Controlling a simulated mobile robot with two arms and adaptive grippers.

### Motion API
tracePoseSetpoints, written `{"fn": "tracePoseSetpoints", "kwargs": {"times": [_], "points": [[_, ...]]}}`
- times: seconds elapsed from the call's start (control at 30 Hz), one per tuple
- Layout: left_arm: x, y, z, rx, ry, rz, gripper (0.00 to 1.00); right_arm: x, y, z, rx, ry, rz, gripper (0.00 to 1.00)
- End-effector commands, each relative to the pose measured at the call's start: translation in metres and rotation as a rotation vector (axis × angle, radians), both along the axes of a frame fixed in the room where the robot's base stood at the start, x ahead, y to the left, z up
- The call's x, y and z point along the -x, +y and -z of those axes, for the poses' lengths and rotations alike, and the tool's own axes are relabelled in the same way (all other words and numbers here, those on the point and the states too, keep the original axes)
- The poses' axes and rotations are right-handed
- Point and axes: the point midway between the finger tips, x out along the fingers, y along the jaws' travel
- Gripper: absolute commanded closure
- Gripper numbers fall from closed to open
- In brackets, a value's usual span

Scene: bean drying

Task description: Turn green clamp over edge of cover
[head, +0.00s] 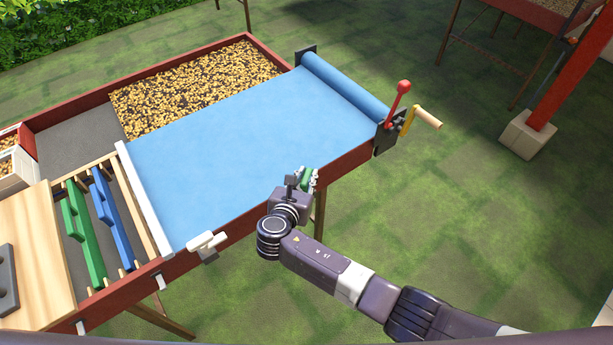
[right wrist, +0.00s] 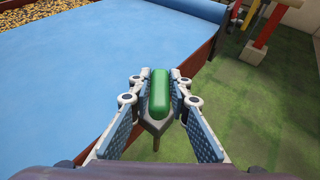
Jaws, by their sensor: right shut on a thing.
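The green clamp (head: 308,180) is between the fingers of my right gripper (head: 303,178), at the front red rim of the drying bed. In the right wrist view the rounded green clamp (right wrist: 160,94) sits upright between both finger pads of the right gripper (right wrist: 160,100). The blue cover (head: 235,130) lies flat over the bed, from a white bar at its left end to a roll at its right end. Its front edge runs along the rim beside the clamp. Whether the clamp grips the cover's edge I cannot tell. My left gripper is out of view.
A white clamp (head: 207,244) sits on the front rim at left. A red-knobbed lever (head: 398,100) and a wooden crank handle (head: 428,118) stand at the roll's near end. Beans (head: 190,88) lie uncovered behind. Green and blue racks are at left. Grass in front is open.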

Motion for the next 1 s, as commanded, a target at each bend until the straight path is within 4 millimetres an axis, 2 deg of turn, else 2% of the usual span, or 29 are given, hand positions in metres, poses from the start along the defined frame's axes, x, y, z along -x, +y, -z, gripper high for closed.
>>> {"fn": "tracePoseSetpoints", "kwargs": {"times": [0.43,0.47,0.6,0.87,1.0], "points": [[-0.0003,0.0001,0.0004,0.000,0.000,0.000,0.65,-0.0005,-0.0004,-0.0003,0.001,-0.001,0.009,1.00],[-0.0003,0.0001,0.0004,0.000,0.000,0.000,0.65,-0.0005,-0.0004,-0.0003,0.001,-0.001,0.009,0.80],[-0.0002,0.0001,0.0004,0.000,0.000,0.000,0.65,-0.0004,-0.0002,-0.0003,0.000,-0.001,0.008,0.65],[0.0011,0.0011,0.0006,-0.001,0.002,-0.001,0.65,0.0001,0.0000,-0.0004,0.000,0.000,0.008,0.65],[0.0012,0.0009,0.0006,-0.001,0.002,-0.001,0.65,0.0078,0.0033,-0.0029,-0.002,0.000,0.005,0.65]]}}
